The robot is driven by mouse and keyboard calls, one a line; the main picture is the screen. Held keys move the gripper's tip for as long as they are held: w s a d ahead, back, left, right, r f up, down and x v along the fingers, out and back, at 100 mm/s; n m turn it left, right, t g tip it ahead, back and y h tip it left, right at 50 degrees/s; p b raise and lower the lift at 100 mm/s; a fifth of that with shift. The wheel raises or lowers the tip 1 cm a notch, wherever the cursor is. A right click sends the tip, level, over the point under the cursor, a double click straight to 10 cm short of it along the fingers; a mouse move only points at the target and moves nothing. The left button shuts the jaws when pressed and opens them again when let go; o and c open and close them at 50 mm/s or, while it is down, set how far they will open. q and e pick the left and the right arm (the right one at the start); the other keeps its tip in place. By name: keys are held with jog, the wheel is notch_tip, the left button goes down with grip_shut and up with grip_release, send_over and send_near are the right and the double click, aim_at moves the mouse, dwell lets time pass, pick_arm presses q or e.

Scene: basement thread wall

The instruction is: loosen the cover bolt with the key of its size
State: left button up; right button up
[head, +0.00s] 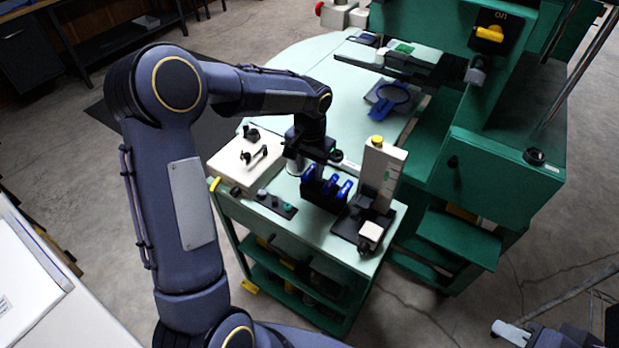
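My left gripper (314,160) points down over the small green cart, just behind a black rack (322,201) of blue-handled tools (327,185), which may be the keys. Its fingertips are small and dark, so I cannot tell whether it is open or shut, or whether it touches a tool. A pale block (236,172) with black fittings (253,153) on top sits at the cart's left. I cannot make out which part is the cover bolt. A part of my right gripper (511,333) seems to show at the bottom right edge, apart from the cart; its state is unclear.
A dark strip with small round pieces (275,204) lies at the cart's front left. An upright pale block with a yellow top (381,171) stands at the right, behind a black-based fixture (370,232). A large green machine (497,175) stands to the right. A blue clamp-like piece (385,103) lies behind.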

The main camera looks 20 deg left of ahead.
aim_at(310, 170)
pick_arm(q)
grip_shut()
jog(key=shift+r, duration=0.15)
jog(key=shift+r+p, duration=2.4)
jog(key=shift+r, duration=0.6)
